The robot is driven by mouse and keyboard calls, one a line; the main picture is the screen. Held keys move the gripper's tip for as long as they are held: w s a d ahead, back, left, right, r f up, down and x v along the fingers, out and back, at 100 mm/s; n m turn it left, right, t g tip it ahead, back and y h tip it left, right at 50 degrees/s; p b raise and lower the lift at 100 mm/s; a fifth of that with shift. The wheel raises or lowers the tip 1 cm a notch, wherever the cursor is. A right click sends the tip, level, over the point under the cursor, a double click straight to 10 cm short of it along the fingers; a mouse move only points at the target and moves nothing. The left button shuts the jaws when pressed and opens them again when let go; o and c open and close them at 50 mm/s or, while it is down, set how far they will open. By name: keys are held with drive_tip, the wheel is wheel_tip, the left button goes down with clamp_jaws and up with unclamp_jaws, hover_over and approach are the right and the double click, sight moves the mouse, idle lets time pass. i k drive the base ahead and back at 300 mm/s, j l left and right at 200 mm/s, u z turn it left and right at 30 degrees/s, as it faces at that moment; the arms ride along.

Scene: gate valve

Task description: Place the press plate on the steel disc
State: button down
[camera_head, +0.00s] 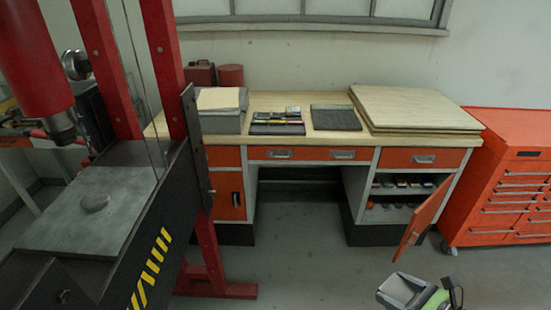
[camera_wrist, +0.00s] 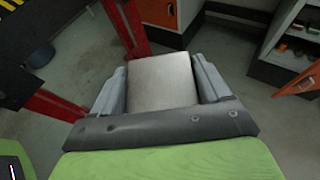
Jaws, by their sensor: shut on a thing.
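The press plate (camera_wrist: 163,82) is a flat light-grey metal plate between the two fingers of my gripper (camera_wrist: 163,88) in the wrist view. My gripper is shut on it, with one finger along each side. In the head view the plate (camera_head: 400,287) and my gripper (camera_head: 402,290) show at the bottom right, over open floor in front of the desk. The steel disc (camera_head: 95,202) is a small round grey piece lying on the grey bed of the press at the left. The gripper and plate are far to the right of the disc.
A red press frame (camera_head: 165,60) with a red ram (camera_head: 38,60) above its bed (camera_head: 75,225) stands at the left. A clear panel seems to stand beside the bed. A desk (camera_head: 290,130) with an open orange door (camera_head: 422,217) is behind. An orange tool cabinet (camera_head: 505,180) stands at right.

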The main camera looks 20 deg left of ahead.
sight(94, 199)
drive_tip(key=i+u, duration=0.2)
drive_tip(key=u, duration=0.25)
drive_tip(key=i+u, duration=0.2)
drive_tip(key=u, duration=0.25)
drive_tip(key=i+u, duration=0.2)
drive_tip(key=u, duration=0.3)
drive_tip(key=i+l+u, duration=0.15)
drive_tip(key=u, duration=0.3)
drive_tip(key=i+l+u, duration=0.1)
drive_tip(key=l+u, duration=0.2)
drive_tip(key=u, duration=0.15)
drive_tip(key=i+l+u, duration=0.1)
drive_tip(key=l+u, duration=0.15)
drive_tip(key=u, duration=0.2)
drive_tip(key=l+u, duration=0.25)
drive_tip(key=u, duration=0.2)
drive_tip(key=l+u, duration=0.35)
drive_tip(key=u, duration=0.15)
drive_tip(key=i, duration=0.05)
